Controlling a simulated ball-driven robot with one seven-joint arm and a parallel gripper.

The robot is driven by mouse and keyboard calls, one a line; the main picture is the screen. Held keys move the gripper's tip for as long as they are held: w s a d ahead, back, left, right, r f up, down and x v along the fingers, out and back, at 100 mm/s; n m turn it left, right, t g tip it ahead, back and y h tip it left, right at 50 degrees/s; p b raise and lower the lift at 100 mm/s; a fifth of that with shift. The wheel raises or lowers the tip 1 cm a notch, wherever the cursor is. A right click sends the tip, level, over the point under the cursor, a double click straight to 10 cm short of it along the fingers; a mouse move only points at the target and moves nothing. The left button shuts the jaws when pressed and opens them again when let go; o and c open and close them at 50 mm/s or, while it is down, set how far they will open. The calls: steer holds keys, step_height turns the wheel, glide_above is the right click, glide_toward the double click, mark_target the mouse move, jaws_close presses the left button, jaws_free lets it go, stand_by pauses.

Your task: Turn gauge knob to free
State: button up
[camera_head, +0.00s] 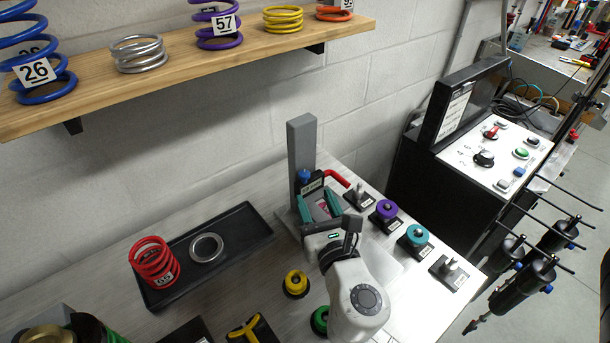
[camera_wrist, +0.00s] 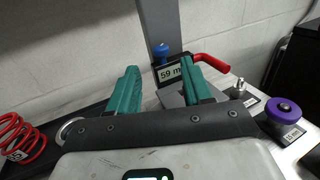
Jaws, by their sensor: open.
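The gauge is a dark block with a small display (camera_wrist: 170,72) reading "59 m", fixed at a grey upright post (camera_head: 302,145). A blue knob (camera_head: 304,175) sits on top of the gauge, against the post; in the wrist view the knob (camera_wrist: 161,50) shows just above the display. A red bent handle (camera_head: 337,178) sticks out to the right of the gauge. My gripper (camera_head: 320,205) has teal fingers, open and empty, in front of the gauge. In the wrist view my gripper (camera_wrist: 160,72) has the knob beyond and between its fingertips, apart from them. I cannot read the knob's setting.
Purple (camera_head: 386,209) and teal (camera_head: 416,234) round parts stand on black bases to the right. A black tray (camera_head: 236,228) holds a red spring (camera_head: 154,262) and a grey ring (camera_head: 206,247) at left. A wooden shelf (camera_head: 190,62) with springs hangs above.

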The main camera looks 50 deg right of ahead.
mark_target(306, 177)
steer(key=p+x, duration=0.1)
steer(key=x, duration=0.5)
steer(key=shift+w+d, duration=0.25)
steer(key=shift+w, duration=0.05)
steer(key=shift+c, duration=0.3)
jaws_close()
